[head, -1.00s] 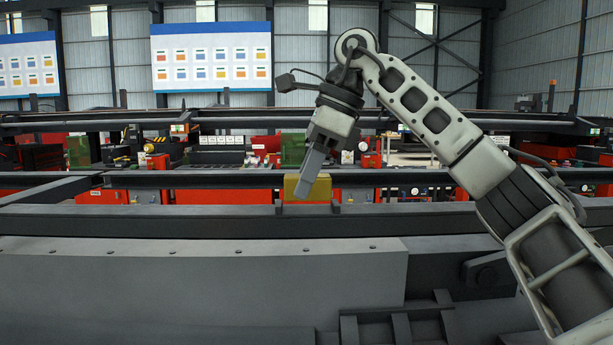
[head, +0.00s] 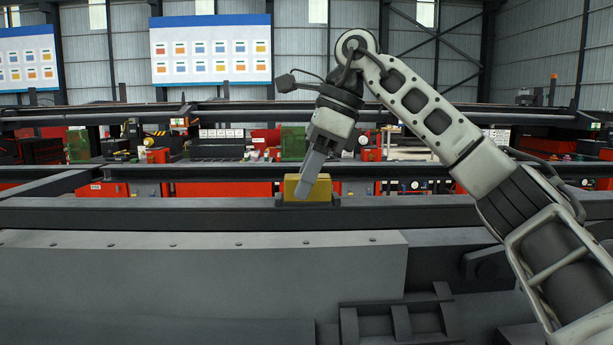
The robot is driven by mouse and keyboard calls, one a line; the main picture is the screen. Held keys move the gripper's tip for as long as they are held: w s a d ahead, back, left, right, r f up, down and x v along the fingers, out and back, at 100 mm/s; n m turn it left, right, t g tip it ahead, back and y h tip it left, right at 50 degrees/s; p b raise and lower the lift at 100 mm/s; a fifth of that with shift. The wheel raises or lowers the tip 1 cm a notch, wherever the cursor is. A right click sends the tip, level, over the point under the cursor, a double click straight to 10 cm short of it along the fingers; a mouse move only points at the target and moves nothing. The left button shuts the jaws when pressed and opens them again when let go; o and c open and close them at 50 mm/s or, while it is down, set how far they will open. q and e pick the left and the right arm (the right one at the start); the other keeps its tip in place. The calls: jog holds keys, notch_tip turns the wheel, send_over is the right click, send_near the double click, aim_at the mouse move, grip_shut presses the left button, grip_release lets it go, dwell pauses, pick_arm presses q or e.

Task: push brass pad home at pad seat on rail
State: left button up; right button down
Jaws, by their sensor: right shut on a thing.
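The brass pad (head: 291,188) is a yellow block at the dark rail (head: 150,213), near the middle of the view. It sits low, between two small upright lugs of the pad seat (head: 336,200). My right gripper (head: 306,190) reaches down from above and is shut on the pad. My left gripper is not in view.
A broad grey machine cover (head: 200,270) lies in front of the rail. Another dark beam (head: 420,172) runs behind the pad, with red machine units (head: 215,189) beyond. The rail top is clear on both sides of the seat.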

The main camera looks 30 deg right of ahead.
jog(key=shift+f, duration=0.1)
jog(key=shift+f, duration=0.15)
jog(key=c, duration=1.1)
grip_release()
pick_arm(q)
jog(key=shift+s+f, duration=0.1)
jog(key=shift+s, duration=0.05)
pick_arm(e)
jog(key=shift+o, duration=0.9)
pick_arm(q)
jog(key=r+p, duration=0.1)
jog(key=p, duration=0.1)
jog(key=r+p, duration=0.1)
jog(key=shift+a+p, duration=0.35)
jog(key=shift+p, duration=0.05)
pick_arm(e)
jog(key=v, duration=1.6)
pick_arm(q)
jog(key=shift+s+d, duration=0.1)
